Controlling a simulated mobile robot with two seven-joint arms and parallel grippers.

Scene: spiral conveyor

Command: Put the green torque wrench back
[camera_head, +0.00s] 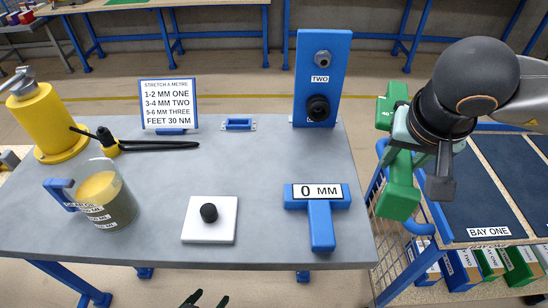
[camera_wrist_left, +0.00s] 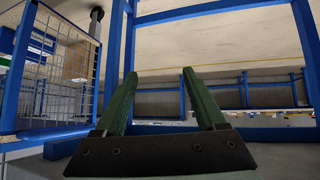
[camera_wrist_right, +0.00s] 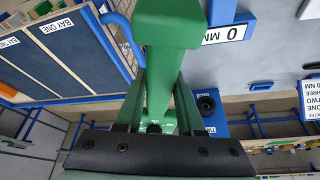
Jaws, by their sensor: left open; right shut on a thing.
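The green torque wrench (camera_head: 399,190) is held at the right of the table, its thick end pointing down and a green part marked "40" at its upper end. My right gripper (camera_head: 402,150) is shut on its middle; in the right wrist view the green wrench (camera_wrist_right: 167,28) stands out between the fingers (camera_wrist_right: 158,95). It appears clear of the table edge. My left gripper (camera_head: 206,300) shows only its fingertips at the bottom of the head view, in front of the table. In the left wrist view (camera_wrist_left: 160,75) its fingers are apart and empty.
The grey table (camera_head: 262,165) bears a blue T-shaped piece reading "0 MM" (camera_head: 321,228), a blue "TWO" post (camera_head: 322,95), a white plate (camera_head: 210,232), a jug (camera_head: 120,205), a yellow pump (camera_head: 45,120) and a sign (camera_head: 168,104). A rack marked BAY ONE (camera_head: 488,231) stands right.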

